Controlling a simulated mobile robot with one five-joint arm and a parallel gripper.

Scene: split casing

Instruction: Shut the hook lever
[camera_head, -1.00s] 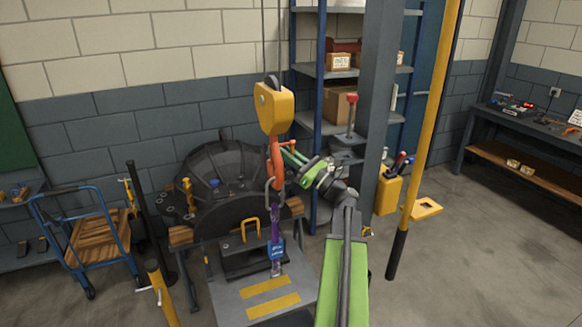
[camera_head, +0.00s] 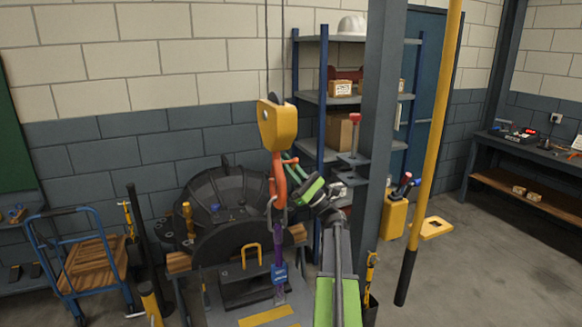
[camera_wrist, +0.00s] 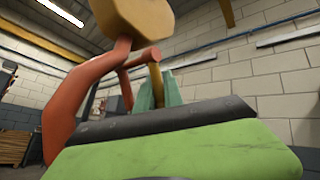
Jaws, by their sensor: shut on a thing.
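A yellow hook block (camera_head: 277,126) hangs from cables with an orange hook (camera_head: 279,185) below it. In the wrist view the hook (camera_wrist: 72,105) shows large at the left. The short orange-red hook lever (camera_wrist: 138,61) sticks out from it to the right, ending in a yellowish rod. The lever also shows in the head view (camera_head: 291,159). My gripper (camera_head: 289,170) has green jaws and reaches the lever from the right. Its teal fingertips (camera_wrist: 172,90) close around the lever's rod end. Whether the hook is fully closed is hard to tell.
A shackle and purple sling (camera_head: 279,247) with a blue tag hang under the hook, above a dark round casing (camera_head: 228,232). A grey pillar (camera_head: 379,150), yellow pole (camera_head: 431,150) and shelf (camera_head: 310,98) stand to the right. A blue cart (camera_head: 62,262) stands left.

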